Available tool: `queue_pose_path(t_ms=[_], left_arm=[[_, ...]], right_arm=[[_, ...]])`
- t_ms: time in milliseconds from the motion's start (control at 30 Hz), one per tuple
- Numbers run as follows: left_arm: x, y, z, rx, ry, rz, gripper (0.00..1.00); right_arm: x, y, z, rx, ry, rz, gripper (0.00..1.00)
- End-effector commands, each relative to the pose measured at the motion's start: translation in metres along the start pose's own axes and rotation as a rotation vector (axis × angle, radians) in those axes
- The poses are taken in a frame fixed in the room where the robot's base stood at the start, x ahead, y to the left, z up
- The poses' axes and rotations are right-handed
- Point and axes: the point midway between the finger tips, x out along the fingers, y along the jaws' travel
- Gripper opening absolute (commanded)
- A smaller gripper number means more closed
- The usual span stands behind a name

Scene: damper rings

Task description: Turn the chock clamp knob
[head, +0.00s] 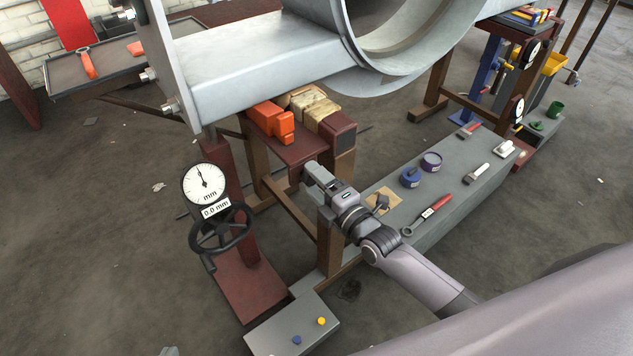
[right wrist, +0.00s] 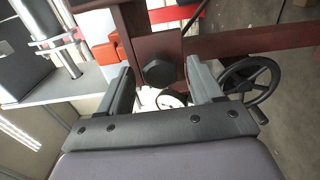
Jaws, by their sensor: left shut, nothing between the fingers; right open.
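The chock clamp knob (right wrist: 160,73) is a dark, faceted round knob on a dark red post in the right wrist view. My right gripper (right wrist: 160,88) is open, and the knob shows between its two fingers with a gap on each side. I cannot tell how far the knob lies beyond the fingertips. In the head view my right gripper (head: 312,178) is at the end of the dark red stand (head: 297,150), and I cannot make out the knob there. Only a small grey tip of my left gripper (head: 168,351) shows at the bottom edge, shut and empty.
Orange blocks (head: 270,120) lie on the stand under the large grey cylinder (head: 400,40). A dial gauge (head: 204,184) and black handwheel (head: 220,230) stand to the left. A grey bench (head: 455,180) with tools and tins lies below my right arm.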

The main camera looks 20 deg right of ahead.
Motion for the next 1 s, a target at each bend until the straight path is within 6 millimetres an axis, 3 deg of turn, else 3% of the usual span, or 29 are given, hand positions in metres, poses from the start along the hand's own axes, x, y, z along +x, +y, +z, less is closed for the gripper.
queue_pose_path(t_ms=[500, 867, 1000], left_arm=[[-0.009, -0.001, -0.011, 0.007, -0.001, 0.000, 0.00], [-0.009, -0.002, -0.011, 0.012, -0.002, 0.000, 0.00], [-0.014, -0.001, -0.018, 0.012, -0.002, 0.000, 0.00]], right_arm=[[-0.019, 0.001, 0.000, -0.002, 0.000, -0.001, 0.65], [-0.020, 0.000, 0.000, -0.002, 0.000, 0.000, 0.65], [-0.031, 0.002, 0.001, -0.001, -0.001, -0.003, 0.65]])
